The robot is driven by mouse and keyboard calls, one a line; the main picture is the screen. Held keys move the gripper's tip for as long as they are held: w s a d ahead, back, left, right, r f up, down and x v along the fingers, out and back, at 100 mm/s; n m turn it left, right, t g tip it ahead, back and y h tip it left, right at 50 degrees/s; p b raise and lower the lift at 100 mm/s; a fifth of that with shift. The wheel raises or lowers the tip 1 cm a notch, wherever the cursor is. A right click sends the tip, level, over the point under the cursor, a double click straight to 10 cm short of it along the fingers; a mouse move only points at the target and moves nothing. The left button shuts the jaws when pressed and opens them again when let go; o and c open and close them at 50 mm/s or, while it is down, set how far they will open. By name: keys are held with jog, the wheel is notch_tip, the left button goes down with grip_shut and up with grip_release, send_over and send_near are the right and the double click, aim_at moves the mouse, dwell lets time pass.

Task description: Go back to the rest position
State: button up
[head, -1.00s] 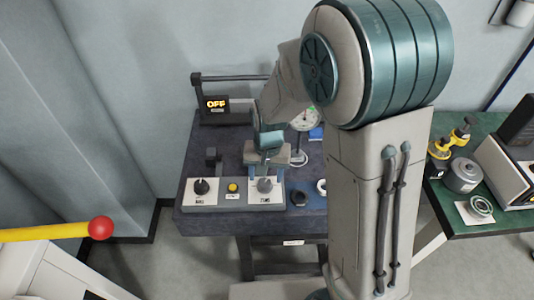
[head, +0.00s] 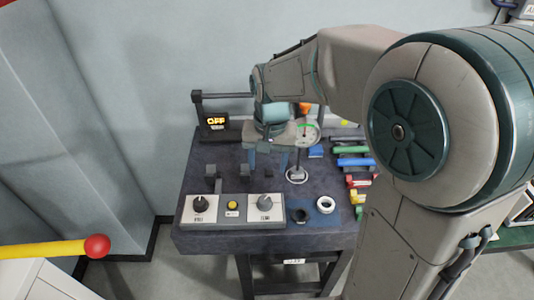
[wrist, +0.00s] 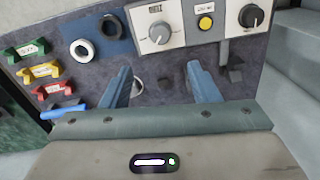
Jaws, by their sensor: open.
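My gripper (head: 266,158) is open and empty above the dark test bench (head: 190,232), behind the control panel. In the wrist view its two blue fingers (wrist: 160,88) stand apart with nothing between them. The control panel (head: 232,219) at the bench's front edge has a left dial (head: 200,203), a yellow button (head: 232,205) and a right dial (head: 265,202). The right dial also shows in the wrist view (wrist: 160,32), beyond the fingers and apart from them.
A black ring (head: 299,215) and a white ring (head: 325,204) lie right of the panel. Coloured pieces (head: 355,162) line the bench's right side. A sign (head: 216,121) reads OFF. A red-tipped yellow bar (head: 97,246) is at lower left.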

jog(key=s+d+r+n+t, duration=0.1)
jog(key=s+d+r+t, duration=0.2)
jog(key=s+d, duration=0.8)
jog(key=shift+s+d+n+h, duration=0.2)
jog(key=shift+s+n+h, duration=0.15)
jog(key=shift+s, duration=0.95)
dwell(0.6)
